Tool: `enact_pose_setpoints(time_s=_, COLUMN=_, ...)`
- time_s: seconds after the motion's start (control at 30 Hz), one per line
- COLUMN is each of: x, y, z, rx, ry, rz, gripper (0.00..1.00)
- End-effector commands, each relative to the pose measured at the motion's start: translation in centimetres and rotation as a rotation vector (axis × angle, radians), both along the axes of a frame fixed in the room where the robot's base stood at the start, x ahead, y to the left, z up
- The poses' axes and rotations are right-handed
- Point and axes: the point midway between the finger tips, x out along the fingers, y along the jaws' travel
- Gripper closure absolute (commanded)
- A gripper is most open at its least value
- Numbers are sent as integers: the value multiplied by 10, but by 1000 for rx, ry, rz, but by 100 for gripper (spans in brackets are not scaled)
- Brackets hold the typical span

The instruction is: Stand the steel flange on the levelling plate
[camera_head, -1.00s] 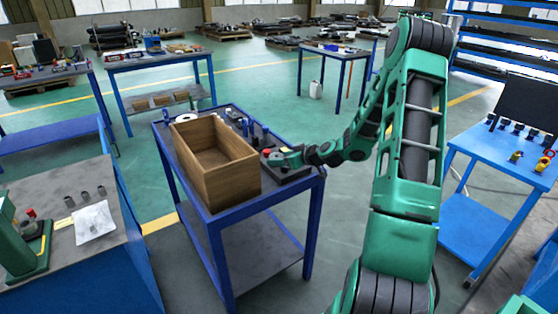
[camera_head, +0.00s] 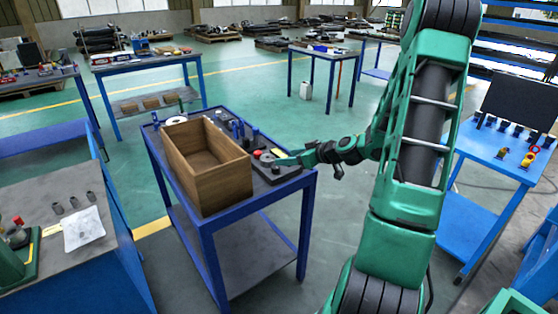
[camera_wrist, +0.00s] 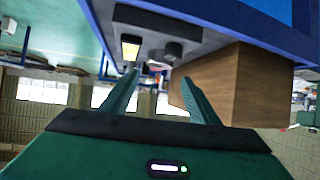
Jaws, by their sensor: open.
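My gripper (camera_head: 284,161) is at the right end of the blue bench, low over a dark plate (camera_head: 278,172). In the wrist view its two green fingers (camera_wrist: 159,77) are spread with nothing between them. A small round grey piece (camera_head: 267,157) sits beside the fingertips in the head view; it may be the steel flange, but it is too small to be sure. The dark plate may be the levelling plate. The wrist view shows a dark round piece (camera_wrist: 173,50) and a lit yellow patch (camera_wrist: 130,48) beyond the fingertips.
An open wooden box (camera_head: 212,178) fills the middle of the blue bench (camera_head: 240,213), left of my gripper; its side also shows in the wrist view (camera_wrist: 245,85). Blue upright parts (camera_head: 237,130) stand behind it. A blue table (camera_head: 490,150) is at the right. Floor between is clear.

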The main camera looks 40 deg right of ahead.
Motion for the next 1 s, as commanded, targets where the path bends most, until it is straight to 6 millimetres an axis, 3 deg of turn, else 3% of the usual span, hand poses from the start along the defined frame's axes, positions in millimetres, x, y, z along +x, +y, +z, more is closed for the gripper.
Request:
enact_pose_setpoints(time_s=0.23, x=-15, y=2, z=7, rx=-4, ry=21, rz=11, gripper=45)
enact_pose_setpoints(time_s=0.37, x=-29, y=23, z=6, rx=-13, ry=120, rz=49, gripper=45)
enact_pose_setpoints(time_s=0.47, x=-51, y=43, z=6, rx=-26, ry=251, rz=71, gripper=45)
enact_pose_setpoints(time_s=0.67, x=-112, y=67, z=15, rx=-46, ry=529, rz=17, gripper=45)
enact_pose_setpoints(time_s=1.0, x=-237, y=84, z=61, rx=-8, ry=877, rz=-302, gripper=45)
